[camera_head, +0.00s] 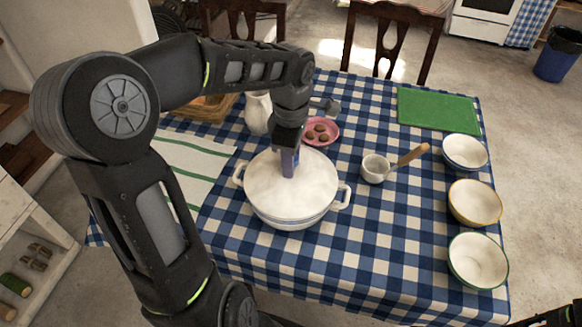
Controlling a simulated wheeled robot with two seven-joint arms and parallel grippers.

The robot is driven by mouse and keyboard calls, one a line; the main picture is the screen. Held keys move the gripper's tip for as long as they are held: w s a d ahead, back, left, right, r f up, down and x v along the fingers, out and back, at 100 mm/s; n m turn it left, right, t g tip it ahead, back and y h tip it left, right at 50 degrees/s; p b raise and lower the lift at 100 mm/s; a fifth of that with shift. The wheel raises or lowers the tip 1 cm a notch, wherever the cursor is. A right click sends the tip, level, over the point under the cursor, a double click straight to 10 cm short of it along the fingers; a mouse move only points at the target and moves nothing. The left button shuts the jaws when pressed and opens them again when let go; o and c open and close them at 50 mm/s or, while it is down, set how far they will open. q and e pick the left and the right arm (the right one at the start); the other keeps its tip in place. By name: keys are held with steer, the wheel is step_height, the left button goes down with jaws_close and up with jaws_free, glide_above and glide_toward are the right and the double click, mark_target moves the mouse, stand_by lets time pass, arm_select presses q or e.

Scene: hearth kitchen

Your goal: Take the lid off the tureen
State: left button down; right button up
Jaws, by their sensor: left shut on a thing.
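The white tureen (285,218) stands on the checked table, with a handle on each side. Its white lid (311,185) sits over the opening and looks seated on the rim. My left gripper (289,163) points down from above at the middle of the lid. It is shut at the lid's centre, on what must be the knob, which the fingers hide. My right gripper is not in view; only a bit of dark arm shows at the bottom right corner.
Three bowls (477,262) line the table's right edge. A mortar with a wooden pestle (375,168) stands right of the tureen. A pink plate (332,126) and a white jug (258,112) are behind it. A green mat (438,110) lies at the back right. The front right cloth (390,255) is clear.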

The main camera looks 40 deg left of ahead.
arm_select(q)
step_height(320, 180, up, 10)
steer(key=shift+f, duration=0.1)
stand_by(0.4)
stand_by(0.5)
